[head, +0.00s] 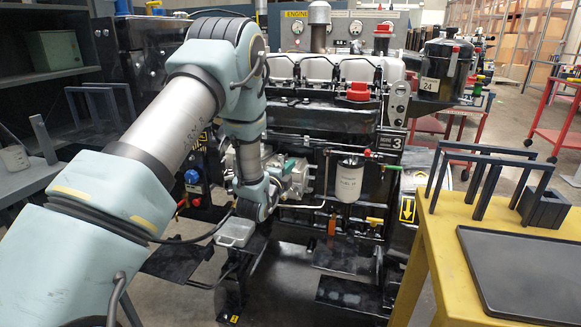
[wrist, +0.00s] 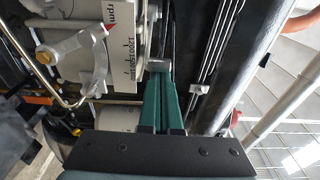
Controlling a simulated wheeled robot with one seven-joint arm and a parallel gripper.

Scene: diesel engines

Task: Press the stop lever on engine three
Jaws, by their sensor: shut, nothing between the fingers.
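Engine three (head: 330,125) stands in front of me, with a dark plate marked 3 (head: 391,141) at its upper right. My gripper (head: 289,166) is at the engine's near side, around the pale pump housing, partly hidden by my arm. In the wrist view its green fingers (wrist: 159,75) are shut and empty, with their tips close to a small grey metal block (wrist: 158,65); I cannot tell if they touch. A pale lever-like part with a red tip (wrist: 108,27) lies left of the fingers by a plate marked rpm. I cannot tell for certain which part is the stop lever.
A white fuel filter (head: 349,180) and thin pipes sit right of my gripper. A yellow bench (head: 425,265) with a black tray (head: 525,270) stands at right. Grey shelving (head: 30,100) is at left. In the wrist view, a dark beam and pipes run close on the fingers' right.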

